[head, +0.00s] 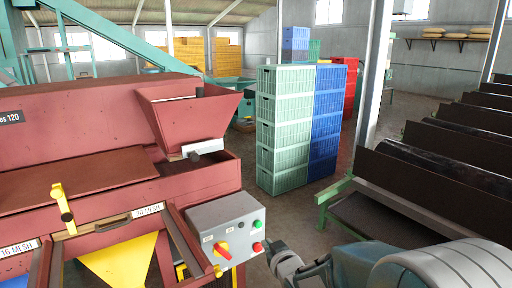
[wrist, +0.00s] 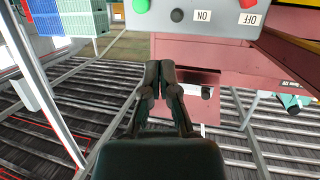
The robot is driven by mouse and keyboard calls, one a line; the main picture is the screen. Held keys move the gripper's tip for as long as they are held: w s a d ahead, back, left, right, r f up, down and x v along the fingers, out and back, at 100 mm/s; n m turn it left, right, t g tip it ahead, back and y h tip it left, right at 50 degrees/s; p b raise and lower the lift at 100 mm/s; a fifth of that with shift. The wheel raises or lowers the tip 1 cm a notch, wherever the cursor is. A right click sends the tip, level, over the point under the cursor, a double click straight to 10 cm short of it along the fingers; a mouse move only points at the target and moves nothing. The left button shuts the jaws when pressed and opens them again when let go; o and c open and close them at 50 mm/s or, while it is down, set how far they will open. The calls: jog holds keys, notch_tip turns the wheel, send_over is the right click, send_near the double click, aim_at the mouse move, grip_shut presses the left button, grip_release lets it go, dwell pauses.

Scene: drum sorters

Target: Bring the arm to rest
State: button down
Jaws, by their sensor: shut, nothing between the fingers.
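My gripper (wrist: 160,68) is shut and empty in the wrist view, its two dark fingers together. It is just below the grey control box (wrist: 195,18), whose ON and OFF labels look upside down there. I cannot tell whether the fingertips touch the box. In the head view my arm comes in from the lower right, and its end is close to the right side of the control box (head: 228,228). That box has a red knob (head: 222,251), a green button (head: 257,224) and a red button (head: 257,247). The fingers are not clear in the head view.
The red sorter (head: 90,110) with its hopper (head: 190,115) fills the left. Stacked green crates (head: 280,130) and blue crates (head: 327,110) stand behind, near a grey post (head: 374,80). A dark roller machine (head: 430,175) is on the right. Open floor lies between.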

jog(key=s+d+r+m+g+h, duration=0.3)
jog(key=s+d+r+h, duration=0.25)
jog(key=s+d, duration=0.4)
jog(key=s+d+m+g, duration=0.1)
jog(key=s+g, duration=0.1)
jog(key=s, duration=0.8)
jog(key=s+d+r+m+g, duration=0.1)
jog(key=s+d+g, duration=0.1)
jog(key=s, duration=0.8)
jog(key=shift+g, duration=0.7)
jog(key=shift+d, duration=0.1)
